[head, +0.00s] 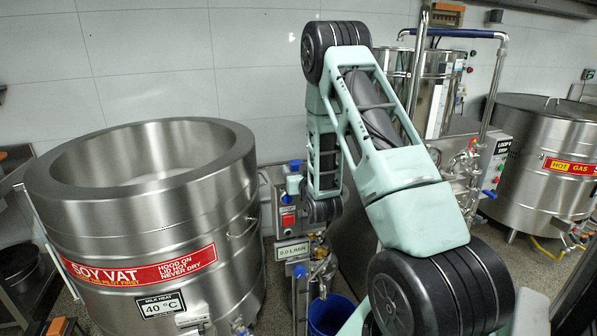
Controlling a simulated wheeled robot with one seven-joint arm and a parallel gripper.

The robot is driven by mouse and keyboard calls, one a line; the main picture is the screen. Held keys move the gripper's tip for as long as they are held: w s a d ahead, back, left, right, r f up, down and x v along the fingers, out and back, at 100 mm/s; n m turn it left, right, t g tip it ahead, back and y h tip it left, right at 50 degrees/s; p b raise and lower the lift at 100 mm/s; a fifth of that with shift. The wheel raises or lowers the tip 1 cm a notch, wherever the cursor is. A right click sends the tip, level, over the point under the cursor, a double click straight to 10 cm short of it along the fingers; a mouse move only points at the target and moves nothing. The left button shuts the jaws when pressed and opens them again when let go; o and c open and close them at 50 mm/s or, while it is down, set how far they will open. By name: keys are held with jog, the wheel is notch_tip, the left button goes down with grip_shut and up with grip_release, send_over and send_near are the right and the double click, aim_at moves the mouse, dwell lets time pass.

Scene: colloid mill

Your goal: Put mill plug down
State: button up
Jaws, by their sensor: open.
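My arm rises from the lower right, bends at the top and comes down in front of the mill stand. Its wrist end is beside a grey box with a red switch (288,219). I cannot make out my gripper's fingers; they are hidden behind or beside the wrist. A small blue and pale fitting (293,186) shows just left of the wrist, with another blue piece (295,165) above it. I cannot tell whether either is the mill plug. No plug is clearly seen in a grip.
A large steel soy vat (150,215) stands at the left. A blue bucket (330,314) sits low beside the 0.0 L/MIN display (291,250). A steel tank labelled hot gas (540,165) and pipework (490,90) stand at the right.

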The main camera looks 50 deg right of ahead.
jog(key=shift+r+p, duration=0.4)
jog(key=shift+p, duration=0.05)
jog(key=p+v, duration=0.6)
jog(key=v, duration=0.6)
jog(key=shift+r, duration=0.2)
